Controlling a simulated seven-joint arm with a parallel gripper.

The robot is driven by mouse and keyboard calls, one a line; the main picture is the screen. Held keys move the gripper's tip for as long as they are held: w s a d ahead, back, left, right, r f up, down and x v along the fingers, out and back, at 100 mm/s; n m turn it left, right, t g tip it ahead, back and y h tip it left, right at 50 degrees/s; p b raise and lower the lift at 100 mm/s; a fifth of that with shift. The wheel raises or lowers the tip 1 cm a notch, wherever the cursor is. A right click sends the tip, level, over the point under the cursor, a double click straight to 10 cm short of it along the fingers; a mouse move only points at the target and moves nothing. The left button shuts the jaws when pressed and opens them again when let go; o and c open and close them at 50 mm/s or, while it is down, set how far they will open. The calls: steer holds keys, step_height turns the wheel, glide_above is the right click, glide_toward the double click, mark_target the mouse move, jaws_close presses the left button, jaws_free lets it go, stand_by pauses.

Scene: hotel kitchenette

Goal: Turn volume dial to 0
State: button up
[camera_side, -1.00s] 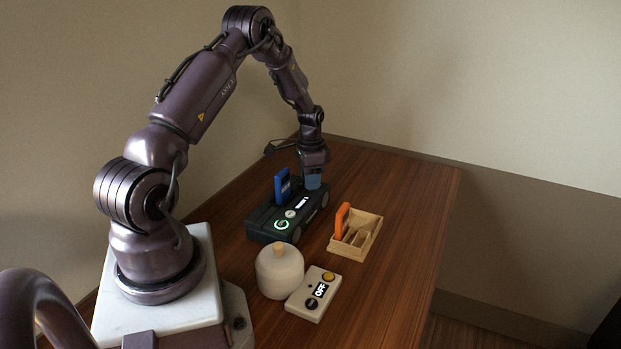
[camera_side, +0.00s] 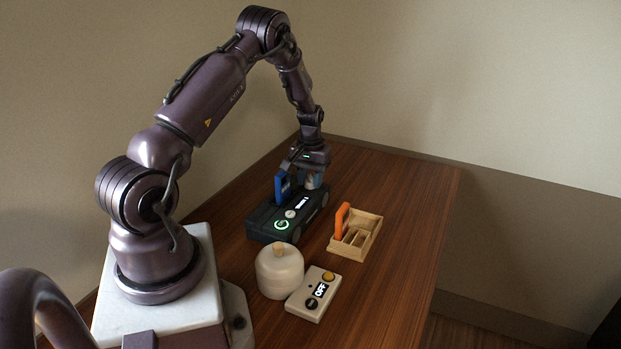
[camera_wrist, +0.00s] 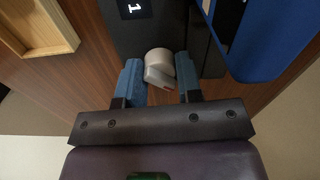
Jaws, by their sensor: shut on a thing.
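The black device (camera_side: 262,222) stands on the table, with a lit display (camera_side: 301,203) on top. In the wrist view the display (camera_wrist: 134,8) reads 1. A silver-grey dial (camera_wrist: 158,62) with a raised grip and a small reddish mark sits at the device's end. My gripper (camera_wrist: 159,72) is shut on this dial, one blue finger on each side. In the side view my gripper (camera_side: 312,180) is down at the far end of the device, and most of the dial is hidden by the fingers.
A blue upright piece (camera_side: 281,187) stands in the device close beside my gripper. A wooden tray (camera_side: 368,243) with an orange piece (camera_side: 341,220) lies to the right. A cream lidded pot (camera_side: 279,272) and a box reading OFF (camera_side: 313,294) are nearer. The table's right side is clear.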

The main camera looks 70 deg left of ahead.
mark_target(311, 176)
steer(key=n, duration=0.4)
steer(key=shift+n, duration=1.8)
steer(key=o, duration=0.9)
steer(key=shift+o, duration=0.2)
step_height(311, 176, up, 13)
